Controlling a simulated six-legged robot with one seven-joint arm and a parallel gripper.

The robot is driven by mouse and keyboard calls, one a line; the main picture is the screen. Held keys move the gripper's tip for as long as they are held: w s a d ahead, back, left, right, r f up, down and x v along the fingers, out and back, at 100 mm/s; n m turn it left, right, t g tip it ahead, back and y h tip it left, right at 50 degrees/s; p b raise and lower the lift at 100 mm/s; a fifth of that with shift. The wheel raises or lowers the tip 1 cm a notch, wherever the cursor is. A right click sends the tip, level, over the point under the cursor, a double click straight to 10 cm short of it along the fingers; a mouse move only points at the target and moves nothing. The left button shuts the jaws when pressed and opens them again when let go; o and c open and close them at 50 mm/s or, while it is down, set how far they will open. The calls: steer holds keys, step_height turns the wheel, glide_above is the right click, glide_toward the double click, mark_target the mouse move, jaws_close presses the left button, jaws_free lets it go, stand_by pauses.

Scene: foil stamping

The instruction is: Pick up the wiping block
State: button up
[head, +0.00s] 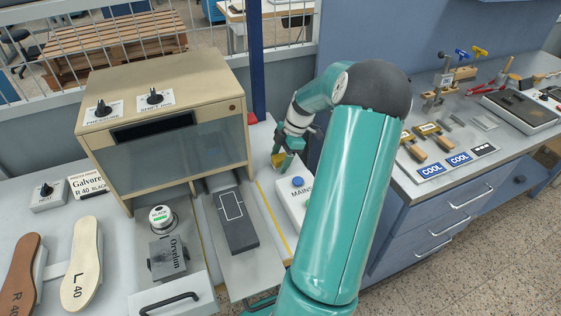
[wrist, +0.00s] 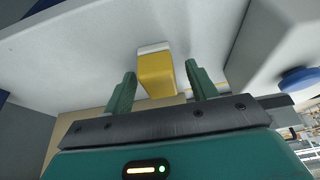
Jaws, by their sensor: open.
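The wiping block (wrist: 156,76) is yellow with a pale layer along one end, seen in the wrist view on a white surface. My gripper (wrist: 161,69) is open, with one green finger on each side of the block and a visible gap at both sides. In the head view a small part of the yellow block (head: 278,160) shows beside my gripper (head: 286,156), left of the white MAINS box. My gripper hides part of it there.
The MAINS box (head: 292,206) with a blue knob stands close to the block; its knob also shows in the wrist view (wrist: 299,80). The beige stamping machine (head: 165,90) is to the left, with a dark plate (head: 236,228) on its slide. A grey bench with tools lies right.

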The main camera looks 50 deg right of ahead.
steer(key=c, duration=1.1)
steer(key=shift+o, duration=0.2)
steer(key=shift+r, duration=0.15)
steer(key=shift+r, duration=0.6)
steer(key=s+a+r, duration=0.2)
steer(key=a+r, duration=0.3)
steer(key=a, duration=0.1)
steer(key=s+a+r, duration=0.3)
steer(key=a+r, duration=0.3)
steer(key=shift+s+a+r, duration=0.3)
steer(key=shift+s+a, duration=0.05)
steer(key=shift+a, duration=0.05)
steer(key=shift+o, duration=0.8)
steer(key=shift+c, duration=0.4)
